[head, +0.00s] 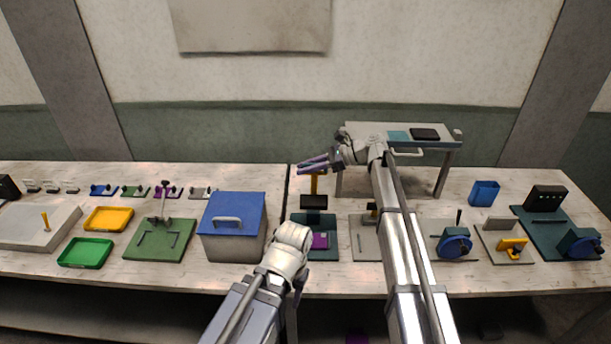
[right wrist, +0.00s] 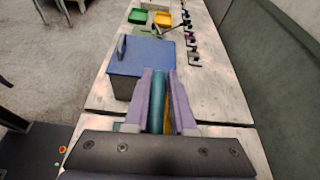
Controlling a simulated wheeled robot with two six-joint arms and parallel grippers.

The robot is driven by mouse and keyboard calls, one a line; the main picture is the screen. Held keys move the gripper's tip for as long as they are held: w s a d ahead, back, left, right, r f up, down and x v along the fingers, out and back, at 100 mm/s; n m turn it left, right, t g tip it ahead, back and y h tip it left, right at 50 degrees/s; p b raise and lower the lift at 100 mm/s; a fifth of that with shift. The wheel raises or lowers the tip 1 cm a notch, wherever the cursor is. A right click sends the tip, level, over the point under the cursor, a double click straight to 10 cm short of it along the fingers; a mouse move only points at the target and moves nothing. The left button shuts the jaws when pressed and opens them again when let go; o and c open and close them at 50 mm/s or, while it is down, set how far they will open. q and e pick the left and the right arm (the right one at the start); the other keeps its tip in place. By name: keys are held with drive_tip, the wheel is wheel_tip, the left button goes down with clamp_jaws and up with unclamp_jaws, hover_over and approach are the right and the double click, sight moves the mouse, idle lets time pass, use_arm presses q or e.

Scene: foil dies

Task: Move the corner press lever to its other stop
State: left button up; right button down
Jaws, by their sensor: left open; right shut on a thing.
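The corner press (head: 326,222) stands near the middle of the bench, with a teal base, a dark block and a purple pad. My right gripper (head: 313,163) reaches in from the right and is shut at the lever's top. In the right wrist view, a teal and yellow part (right wrist: 158,105) sits between its purple fingers; most of the lever is hidden below. My left gripper (head: 292,240) hangs in front of the press, apart from the lever. It is open, and its fingers are hard to make out.
A grey box with a blue lid (head: 236,207) stands left of the press. A raised stand (head: 362,131) is behind on the right. Green (head: 85,252) and yellow (head: 109,218) trays lie left.

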drive_tip(key=shift+w+r, duration=0.2)
drive_tip(key=shift+w, duration=1)
drive_tip(key=c, duration=0.8)
unclamp_jaws()
drive_tip(key=shift+c, duration=0.2)
drive_tip(key=shift+p, duration=0.3)
drive_tip(key=p+v, duration=0.3)
drive_tip(key=v, duration=0.4)
drive_tip(key=shift+d+r, duration=0.2)
drive_tip(key=shift+d, duration=0.15)
drive_tip(key=shift+d, duration=0.1)
